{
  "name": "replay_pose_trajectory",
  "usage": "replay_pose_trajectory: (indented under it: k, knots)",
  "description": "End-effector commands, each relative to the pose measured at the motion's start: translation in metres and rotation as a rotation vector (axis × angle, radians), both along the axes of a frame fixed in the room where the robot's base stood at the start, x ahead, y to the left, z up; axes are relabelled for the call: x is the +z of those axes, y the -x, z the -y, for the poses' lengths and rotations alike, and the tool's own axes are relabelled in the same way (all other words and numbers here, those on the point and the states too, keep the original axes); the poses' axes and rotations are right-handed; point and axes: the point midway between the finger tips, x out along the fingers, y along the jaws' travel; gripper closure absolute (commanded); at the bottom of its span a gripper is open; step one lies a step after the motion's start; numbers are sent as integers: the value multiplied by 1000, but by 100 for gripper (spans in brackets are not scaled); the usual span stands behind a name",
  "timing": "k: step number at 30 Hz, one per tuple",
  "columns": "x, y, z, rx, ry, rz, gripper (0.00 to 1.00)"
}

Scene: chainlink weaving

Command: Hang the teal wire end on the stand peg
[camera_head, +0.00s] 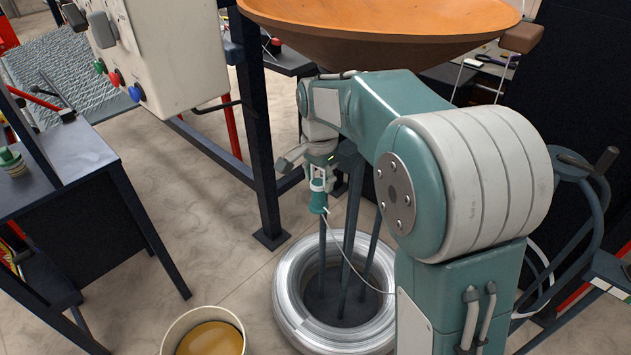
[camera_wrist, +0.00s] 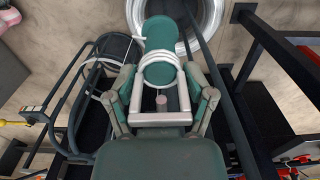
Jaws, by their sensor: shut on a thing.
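The teal wire end (camera_head: 318,200) is a short teal cylinder with a white loop at its top. It hangs from my gripper (camera_head: 318,182), and a thin pale wire runs from it down to the right. In the wrist view the teal cylinder (camera_wrist: 160,50) and its white loop (camera_wrist: 160,88) lie between the two fingers of my gripper (camera_wrist: 161,84), which is shut on this piece. A stand with dark upright posts (camera_head: 349,235) rises inside a wire coil. The teal end is above the coil, close to the left post. I cannot make out the stand peg for certain.
The silvery wire coil (camera_head: 297,318) lies on the floor around the posts. A wide orange bowl (camera_head: 380,18) is overhead. A dark frame post (camera_head: 262,150) and a control box (camera_head: 165,50) are to the left. A bucket (camera_head: 236,320) stands at the front.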

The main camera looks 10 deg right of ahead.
Motion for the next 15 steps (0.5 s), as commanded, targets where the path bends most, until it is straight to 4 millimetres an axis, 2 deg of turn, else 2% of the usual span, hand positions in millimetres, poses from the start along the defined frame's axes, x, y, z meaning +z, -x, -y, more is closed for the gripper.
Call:
replay_pose_trajectory:
  k: [15]
  knots:
    - [0,-11,15,-1,0,0,88]
